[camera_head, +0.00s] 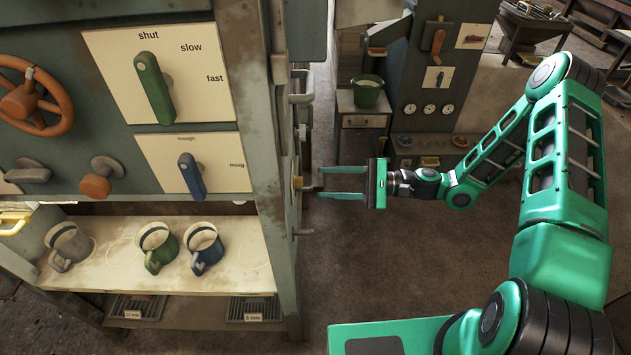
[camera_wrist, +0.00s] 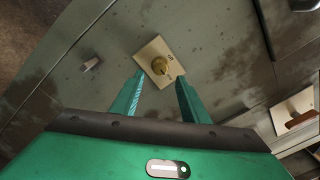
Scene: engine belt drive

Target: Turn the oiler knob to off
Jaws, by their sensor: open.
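A small brass knob (camera_wrist: 160,66) sits on a cream plate (camera_wrist: 154,49) on the grey side panel in the wrist view. It fits the oiler knob, but the marks on the plate are too small to read. In the head view the brass knob (camera_head: 297,182) shows edge-on at the cabinet's right side. My gripper (camera_head: 318,181) is open and empty, its two green fingers level and pointing left at the knob. In the wrist view my gripper (camera_wrist: 160,84) has its fingertips on either side below the knob, apparently short of it.
The cabinet front carries a green lever (camera_head: 154,88), a blue lever (camera_head: 192,176) and an orange handwheel (camera_head: 32,97). Several mugs stand on the shelf (camera_head: 110,255) below. Handles (camera_head: 300,98) stick out from the cabinet's side. Open floor (camera_head: 370,265) lies right of the cabinet.

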